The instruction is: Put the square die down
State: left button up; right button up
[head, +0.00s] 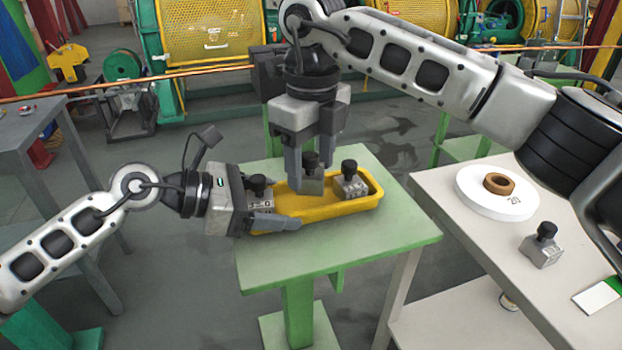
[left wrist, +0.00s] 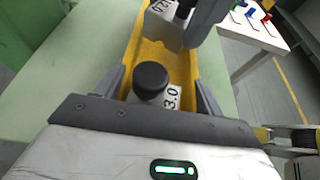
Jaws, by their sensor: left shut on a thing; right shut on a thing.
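My right gripper (head: 309,174) points down and is shut on a grey die (head: 312,185) with a black knob, at the middle of the yellow tray (head: 330,207). Whether this die touches the tray floor, and whether it is the square one, I cannot tell. My left gripper (head: 270,210) is shut on the tray's left end, its fingers along the outer sides in the left wrist view (left wrist: 158,90). A die marked 3.0 (left wrist: 172,97) sits between those fingers inside the tray. Another knobbed die (head: 351,187) sits at the tray's right end.
The tray is over a green table (head: 390,235). A pale table (head: 470,245) at right carries another knobbed die (head: 541,251), a white disc (head: 475,192) marked 20 with a brown ring (head: 499,184), and a white-green card (head: 598,296). A grey table (head: 35,125) stands at left.

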aim_at(311, 181)
jog(key=shift+f, duration=1.7)
jog(key=shift+f, duration=0.1)
jog(key=o, duration=1.1)
pick_arm(q)
jog(key=shift+r, duration=0.1)
pick_arm(e)
notch_tip(311, 181, up, 12)
jog(key=shift+r, duration=0.1)
pick_arm(q)
jog(key=o, duration=1.1)
jog(key=shift+a, duration=0.1)
